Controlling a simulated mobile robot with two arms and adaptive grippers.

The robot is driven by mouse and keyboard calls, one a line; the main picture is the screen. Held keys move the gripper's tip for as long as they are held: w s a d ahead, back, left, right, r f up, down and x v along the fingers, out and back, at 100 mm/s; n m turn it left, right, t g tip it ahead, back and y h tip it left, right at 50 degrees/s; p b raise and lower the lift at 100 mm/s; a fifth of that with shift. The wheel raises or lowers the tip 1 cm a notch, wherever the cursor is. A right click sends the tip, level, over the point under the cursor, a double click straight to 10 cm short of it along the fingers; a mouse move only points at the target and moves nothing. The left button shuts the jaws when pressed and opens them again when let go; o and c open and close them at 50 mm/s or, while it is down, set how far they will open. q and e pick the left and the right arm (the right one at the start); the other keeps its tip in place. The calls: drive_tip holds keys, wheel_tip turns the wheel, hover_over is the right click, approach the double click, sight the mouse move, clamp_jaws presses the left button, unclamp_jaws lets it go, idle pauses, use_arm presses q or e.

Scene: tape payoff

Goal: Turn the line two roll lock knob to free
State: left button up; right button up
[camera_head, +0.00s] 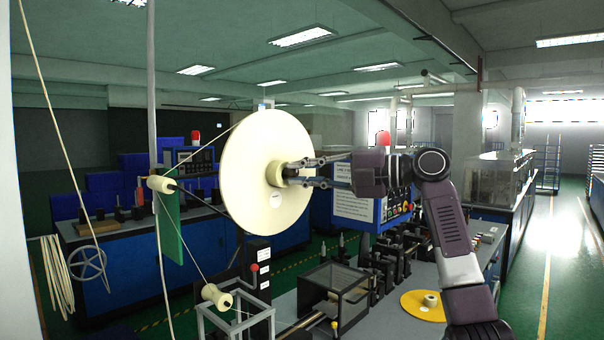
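A large cream tape roll (262,125) hangs upright on its spindle in the middle of the head view, with a pale hub (273,173) at its centre. My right gripper (291,174) reaches in from the right. Its two grey fingers stand apart, one above the other, with their tips at the hub's front. A small dark part, probably the lock knob, sits between the tips and is mostly hidden by them. I cannot tell whether the fingers touch it. The knob's setting cannot be read. My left gripper is not in view.
A blue control panel (350,208) with paper sheets stands close behind my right gripper. A guide roller (160,184) and a green plate (168,228) are left of the roll. A yellow disc (408,306) lies on the bench below my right arm.

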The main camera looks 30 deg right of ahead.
drive_tip(key=o, duration=0.4)
drive_tip(key=shift+o, duration=0.2)
drive_tip(key=v, duration=1.2)
drive_tip(key=shift+d, duration=0.1)
